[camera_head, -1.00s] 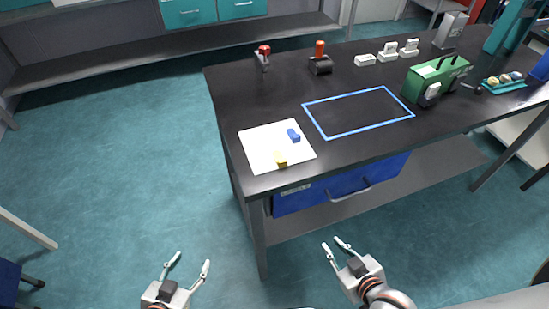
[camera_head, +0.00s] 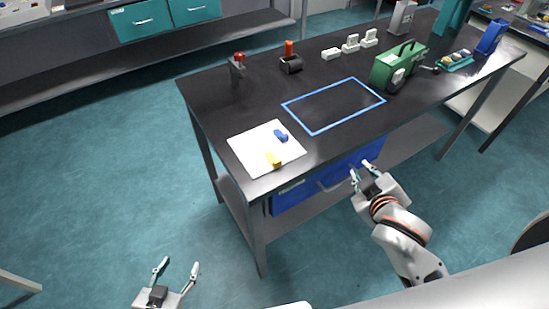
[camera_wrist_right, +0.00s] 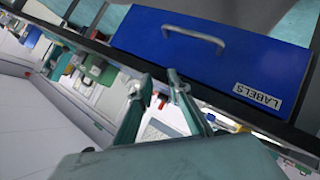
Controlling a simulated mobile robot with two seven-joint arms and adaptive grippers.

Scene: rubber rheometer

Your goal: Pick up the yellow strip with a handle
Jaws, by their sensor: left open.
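A small yellow strip (camera_head: 274,160) lies on a white sheet (camera_head: 250,148) at the near left corner of the black bench. A small blue piece (camera_head: 281,136) lies on the same sheet, behind it. No separate handle can be made out on the yellow strip at this size. My right gripper (camera_head: 360,169) is in front of the bench's near edge, to the right of the sheet, with its fingers apart and empty. Its fingers also show in the right wrist view (camera_wrist_right: 161,78), near a blue drawer. My left gripper (camera_head: 179,265) is open and empty over the floor, left of the bench.
The black bench (camera_head: 225,108) carries a blue-outlined area (camera_head: 310,133), a green machine (camera_head: 385,71), white blocks and a dark holder with an orange top. A blue drawer (camera_wrist_right: 217,60) labelled LABELS, with a bar handle, hangs under the bench top. The bench between sheet and outline is clear.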

